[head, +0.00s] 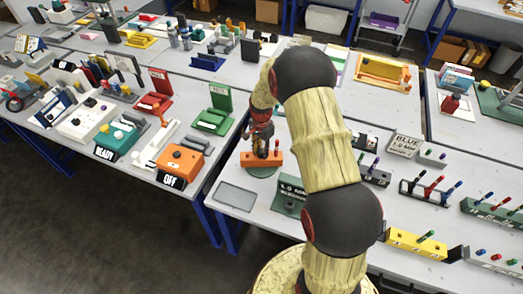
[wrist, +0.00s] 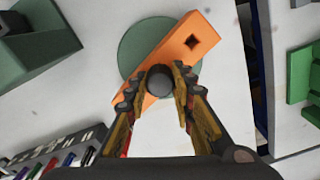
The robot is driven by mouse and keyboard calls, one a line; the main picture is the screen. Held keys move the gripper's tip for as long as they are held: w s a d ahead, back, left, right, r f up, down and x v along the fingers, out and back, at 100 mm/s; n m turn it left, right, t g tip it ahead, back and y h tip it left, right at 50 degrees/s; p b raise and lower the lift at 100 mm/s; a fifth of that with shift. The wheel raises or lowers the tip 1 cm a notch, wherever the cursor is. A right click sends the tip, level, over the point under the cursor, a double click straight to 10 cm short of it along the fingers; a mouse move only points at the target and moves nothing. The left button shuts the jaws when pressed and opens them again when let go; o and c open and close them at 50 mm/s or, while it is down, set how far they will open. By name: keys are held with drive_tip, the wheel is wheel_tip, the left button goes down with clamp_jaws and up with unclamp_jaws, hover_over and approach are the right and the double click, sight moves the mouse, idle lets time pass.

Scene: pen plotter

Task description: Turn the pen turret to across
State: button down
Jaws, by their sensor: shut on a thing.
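The pen turret is an orange bar (head: 247,161) on a flat green disc (head: 262,173) on the table in the head view. In the wrist view the orange bar (wrist: 205,38) lies slantwise across the green disc (wrist: 137,40), from upper right to lower left. A dark square hole shows near its upper right end. My gripper (wrist: 160,82) is shut on a dark round knob (wrist: 159,80) standing on the bar. In the head view my gripper (head: 263,143) reaches down onto the turret and partly hides it.
A grey pad (head: 236,197) and a green sign block (head: 289,196) stand close in front of the turret. Pen racks (head: 428,190) with coloured pens fill the right side. An orange device (head: 181,162) marked OFF is on the left table, across a gap.

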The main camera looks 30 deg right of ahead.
drive_tip(key=shift+m+p, duration=0.45)
drive_tip(key=shift+m, duration=1.85)
drive_tip(key=c, duration=1.5)
unclamp_jaws()
wheel_tip(320, 180, up, 12)
